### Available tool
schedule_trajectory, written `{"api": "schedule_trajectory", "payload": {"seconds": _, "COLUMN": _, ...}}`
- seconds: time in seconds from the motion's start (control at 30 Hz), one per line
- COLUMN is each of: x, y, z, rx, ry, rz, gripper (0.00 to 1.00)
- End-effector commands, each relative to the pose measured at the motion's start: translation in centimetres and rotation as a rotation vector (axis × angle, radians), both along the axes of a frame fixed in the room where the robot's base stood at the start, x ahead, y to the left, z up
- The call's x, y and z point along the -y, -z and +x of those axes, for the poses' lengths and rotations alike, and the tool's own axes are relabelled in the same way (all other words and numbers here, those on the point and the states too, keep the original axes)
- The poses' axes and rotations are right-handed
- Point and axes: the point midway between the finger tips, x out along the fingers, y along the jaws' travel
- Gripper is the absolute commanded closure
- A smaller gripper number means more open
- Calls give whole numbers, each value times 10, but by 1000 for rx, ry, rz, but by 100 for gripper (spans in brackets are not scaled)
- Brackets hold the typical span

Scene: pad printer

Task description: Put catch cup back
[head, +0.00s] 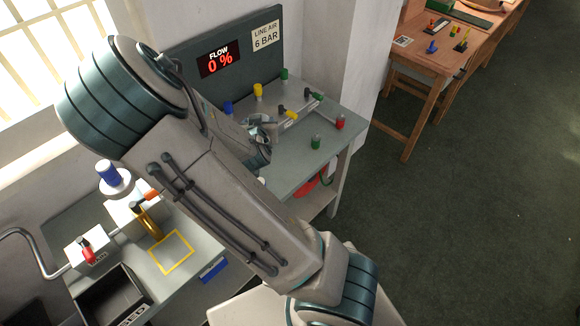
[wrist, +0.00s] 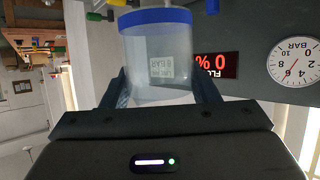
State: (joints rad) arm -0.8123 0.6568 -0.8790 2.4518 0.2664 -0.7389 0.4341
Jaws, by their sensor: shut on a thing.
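In the wrist view, a clear catch cup (wrist: 148,48) with a blue rim (wrist: 155,17) sits between the two fingers of my gripper (wrist: 161,82). The picture is upside down. In the head view, my gripper (head: 262,128) is over the bench below the flow display, largely behind my arm. I cannot make out the cup clearly there. A yellow square outline (head: 170,252) is marked on the bare left bench top.
The flow display (head: 220,59) reads 0 %. Several coloured fittings, including a yellow one (head: 258,90), a green one (head: 315,142) and a red one (head: 340,122), stand near my gripper. A black bin (head: 110,297) and a brass-coloured post (head: 148,223) are on the left bench.

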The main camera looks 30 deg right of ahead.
Motion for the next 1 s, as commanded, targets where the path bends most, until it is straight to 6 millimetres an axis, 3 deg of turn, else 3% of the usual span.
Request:
{"api": "schedule_trajectory", "payload": {"seconds": 0.03, "x": 20, "y": 9, "z": -7, "rx": 0, "ry": 43, "rz": -2, "gripper": 77}}
{"api": "schedule_trajectory", "payload": {"seconds": 0.2, "x": 65, "y": 37, "z": -30, "rx": 15, "ry": 152, "rz": -3, "gripper": 77}}
{"api": "schedule_trajectory", "payload": {"seconds": 0.5, "x": 122, "y": 74, "z": -82, "rx": 36, "ry": 329, "rz": -5, "gripper": 77}}
{"api": "schedule_trajectory", "payload": {"seconds": 0.73, "x": 139, "y": 86, "z": -103, "rx": 45, "ry": 394, "rz": -8, "gripper": 77}}
{"api": "schedule_trajectory", "payload": {"seconds": 1.0, "x": 138, "y": 97, "z": -97, "rx": 54, "ry": 402, "rz": -13, "gripper": 77}}
